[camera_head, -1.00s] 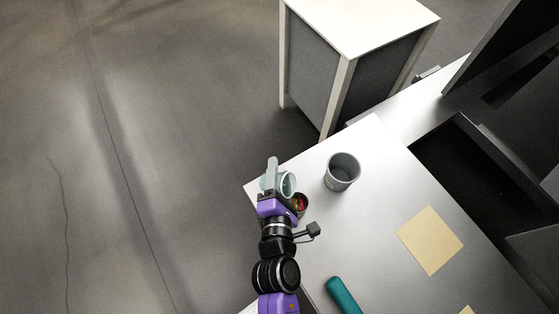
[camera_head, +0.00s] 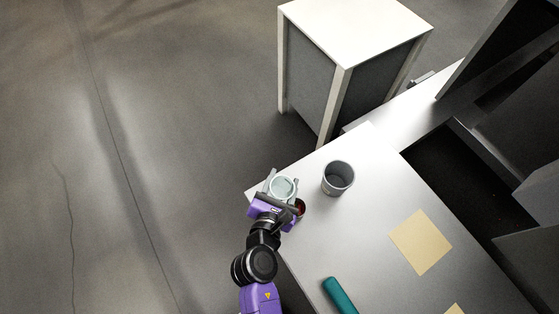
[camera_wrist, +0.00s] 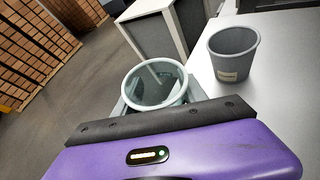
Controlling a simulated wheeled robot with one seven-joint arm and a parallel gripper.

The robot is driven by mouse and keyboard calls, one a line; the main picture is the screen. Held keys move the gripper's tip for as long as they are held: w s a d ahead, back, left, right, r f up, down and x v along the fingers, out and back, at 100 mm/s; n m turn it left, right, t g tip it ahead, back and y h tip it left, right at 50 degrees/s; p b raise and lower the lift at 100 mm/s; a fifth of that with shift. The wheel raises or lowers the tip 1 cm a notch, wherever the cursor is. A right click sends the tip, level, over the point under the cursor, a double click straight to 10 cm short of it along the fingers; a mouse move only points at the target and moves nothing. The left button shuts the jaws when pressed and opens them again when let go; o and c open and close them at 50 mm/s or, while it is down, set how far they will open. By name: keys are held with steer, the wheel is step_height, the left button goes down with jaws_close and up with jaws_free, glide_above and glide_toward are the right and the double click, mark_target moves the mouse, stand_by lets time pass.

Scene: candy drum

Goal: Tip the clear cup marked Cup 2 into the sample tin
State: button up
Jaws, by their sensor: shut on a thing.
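My gripper (camera_head: 283,180) is shut on a clear, pale teal cup (camera_head: 282,188) at the table's left corner. The cup also shows in the wrist view (camera_wrist: 155,90), its open mouth facing up toward the camera; no marking is readable and I cannot tell its contents. A grey open tin (camera_head: 338,178) stands upright on the table, right of the held cup and apart from it. In the wrist view the tin (camera_wrist: 233,55) bears a small pale label, too small to read, and its visible inside looks empty.
A small container with something red (camera_head: 300,206) is partly hidden beside my gripper. A teal cylinder (camera_head: 340,295) and a tan square (camera_head: 421,242) lie on the white table (camera_head: 375,215). A white-topped cabinet (camera_head: 355,32) stands behind. Boxes (camera_wrist: 30,45) are stacked far left.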

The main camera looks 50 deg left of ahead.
mark_target(285, 179)
steer(key=shift+w+d+r+n+h, duration=0.1)
steer(key=shift+d+n+h, duration=0.05)
steer(key=shift+n+h, duration=0.2)
steer(key=shift+w+d+r+n+h, duration=0.1)
steer(key=shift+n+h, duration=0.15)
steer(key=shift+n, duration=0.2)
steer(key=shift+r, duration=1.5)
